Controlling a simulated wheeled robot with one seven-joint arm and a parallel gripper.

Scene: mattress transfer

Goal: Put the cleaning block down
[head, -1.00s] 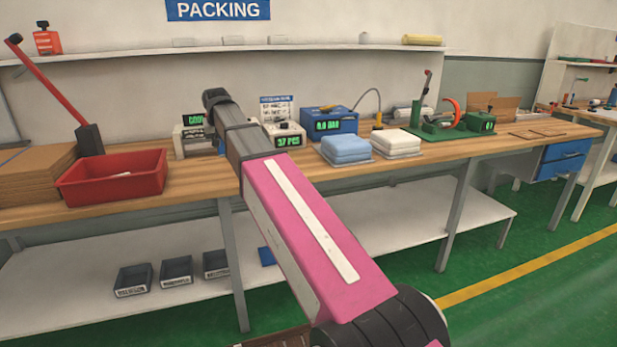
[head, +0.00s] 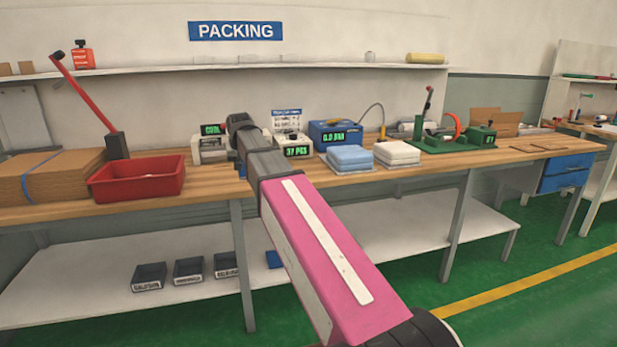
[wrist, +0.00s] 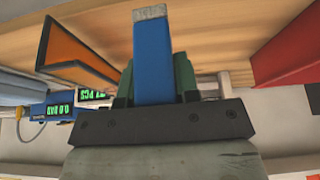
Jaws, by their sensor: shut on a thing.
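In the wrist view a long blue block with a grey end, which I take for the cleaning block (wrist: 153,60), stands out from between the green fingers of my gripper (wrist: 155,78). My gripper is shut on it. Wooden bench top shows beyond the block; I cannot tell whether the block touches it. In the head view my pink arm reaches over the packing bench (head: 225,188), and its dark end covers part of the counting devices.
A red bin (head: 137,180) and cardboard stack (head: 45,177) are at left. The piece counter (head: 296,150), blue gauge box (head: 335,134), blue pads (head: 350,158) and white pads (head: 397,153) stand to the right. Bare wood shows along the front edge.

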